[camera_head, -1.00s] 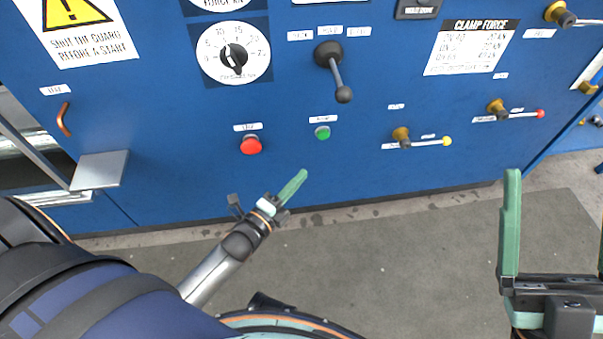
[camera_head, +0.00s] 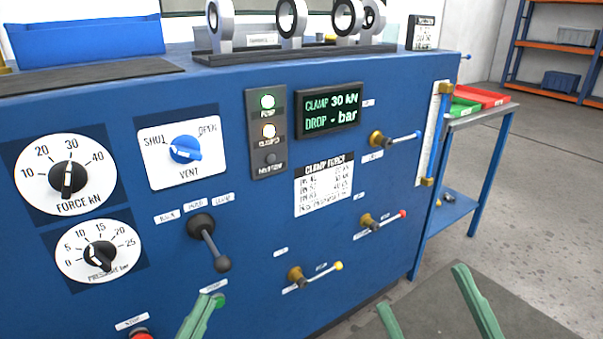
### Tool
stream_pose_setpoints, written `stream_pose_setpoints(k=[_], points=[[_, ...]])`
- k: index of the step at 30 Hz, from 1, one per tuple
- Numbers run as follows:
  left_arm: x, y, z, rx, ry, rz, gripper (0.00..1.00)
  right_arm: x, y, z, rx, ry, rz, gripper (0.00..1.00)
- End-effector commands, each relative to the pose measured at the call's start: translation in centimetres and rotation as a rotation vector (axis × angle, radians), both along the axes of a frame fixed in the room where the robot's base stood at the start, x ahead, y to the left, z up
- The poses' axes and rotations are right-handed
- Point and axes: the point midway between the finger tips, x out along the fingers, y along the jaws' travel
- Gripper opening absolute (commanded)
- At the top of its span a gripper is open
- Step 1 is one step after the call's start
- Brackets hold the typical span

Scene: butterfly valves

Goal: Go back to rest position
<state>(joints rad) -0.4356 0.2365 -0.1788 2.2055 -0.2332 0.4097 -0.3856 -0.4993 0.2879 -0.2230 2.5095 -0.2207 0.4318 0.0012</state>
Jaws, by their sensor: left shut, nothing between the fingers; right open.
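My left gripper (camera_head: 208,306) is at the bottom edge, its green fingers closed together and empty. Its tip overlaps the green button (camera_head: 218,300) in the picture; whether they touch, I cannot tell. My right gripper (camera_head: 421,287) is at the bottom right, its two green fingers spread apart with nothing between them, over the floor mat. The blue machine panel (camera_head: 300,240) stands in front of me. The arms behind both grippers are out of view.
The panel carries dials, a blue vent knob (camera_head: 185,150), a black-knobbed lever (camera_head: 207,242), several small valve handles and a red button (camera_head: 140,334). The display (camera_head: 328,108) reads CLAMP 30 kN. A blue side table (camera_head: 490,113) with trays stands right. Floor is free at right.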

Motion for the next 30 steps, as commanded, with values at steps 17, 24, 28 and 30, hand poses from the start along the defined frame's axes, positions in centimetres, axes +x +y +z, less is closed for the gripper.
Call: stream_pose_setpoints(k=[17, 24, 28, 30], points=[[-4.3, -1.1, 10.7, -0.372, 0.112, -0.273, 0.00, 3.2, -0.5, -0.5, -0.006, 0.195, -0.044, 0.90], [-1.3, -0.2, 8.2, -0.401, 0.372, -0.163, 0.00, 6.3, -1.4, -3.0, -0.014, 0.470, -0.100, 0.90], [-0.3, 0.5, 5.6, -0.420, 0.575, -0.080, 0.00, 7.3, -2.1, -5.5, -0.021, 0.683, -0.141, 0.90], [-0.2, 0.9, 4.0, -0.432, 0.689, -0.034, 0.00, 7.3, -2.5, -7.2, -0.025, 0.805, -0.162, 0.90]])
